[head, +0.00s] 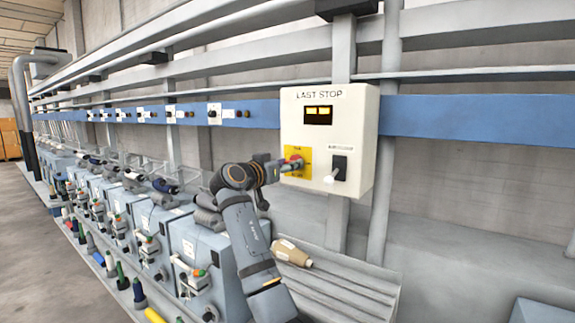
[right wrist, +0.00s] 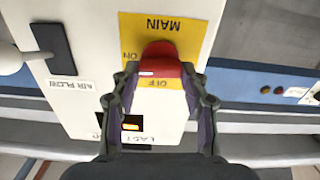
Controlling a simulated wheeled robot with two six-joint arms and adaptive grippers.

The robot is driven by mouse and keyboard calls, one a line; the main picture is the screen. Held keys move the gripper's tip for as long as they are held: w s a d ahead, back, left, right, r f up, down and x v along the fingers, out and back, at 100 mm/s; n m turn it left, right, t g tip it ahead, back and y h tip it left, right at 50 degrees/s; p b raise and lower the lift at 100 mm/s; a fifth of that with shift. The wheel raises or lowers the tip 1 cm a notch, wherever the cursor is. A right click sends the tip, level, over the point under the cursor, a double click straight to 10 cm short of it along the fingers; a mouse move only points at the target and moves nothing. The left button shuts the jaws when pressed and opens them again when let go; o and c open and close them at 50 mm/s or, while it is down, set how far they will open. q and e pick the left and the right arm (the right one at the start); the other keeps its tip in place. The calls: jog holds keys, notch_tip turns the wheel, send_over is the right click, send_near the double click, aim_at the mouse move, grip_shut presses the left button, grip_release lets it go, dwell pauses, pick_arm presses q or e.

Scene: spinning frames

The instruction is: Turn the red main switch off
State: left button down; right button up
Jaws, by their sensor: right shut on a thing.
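The red main switch (head: 296,160) sits on a yellow plate (head: 301,174) at the lower left of the white LAST STOP box (head: 345,115). In the right wrist view the red switch (right wrist: 160,60) shows upside down on the yellow plate (right wrist: 195,25), labelled MAIN, ON and OFF. A small white mark shows on its near end, close to the OFF label. My right gripper (right wrist: 160,73) is shut on the switch, one finger on each side. In the head view my right gripper (head: 281,165) reaches it from the left. My left gripper is not in view.
A black plate with a white knob (head: 332,176), labelled air flow, is right of the switch. A blue rail (head: 450,117) runs behind the box. Spinning machines (head: 150,225) line the left, and a cone (head: 292,252) lies below.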

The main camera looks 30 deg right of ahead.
jog(key=shift+w+a+f+n+p, duration=0.1)
jog(key=shift+n+p, duration=2.1)
jog(key=shift+n, duration=2.1)
jog(key=shift+w+f+n+p, duration=0.1)
jog(key=shift+n+p, duration=2.1)
jog(key=shift+n, duration=2.1)
jog(key=o, duration=1.2)
jog(key=shift+c, duration=0.2)
jog(key=v, duration=1.2)
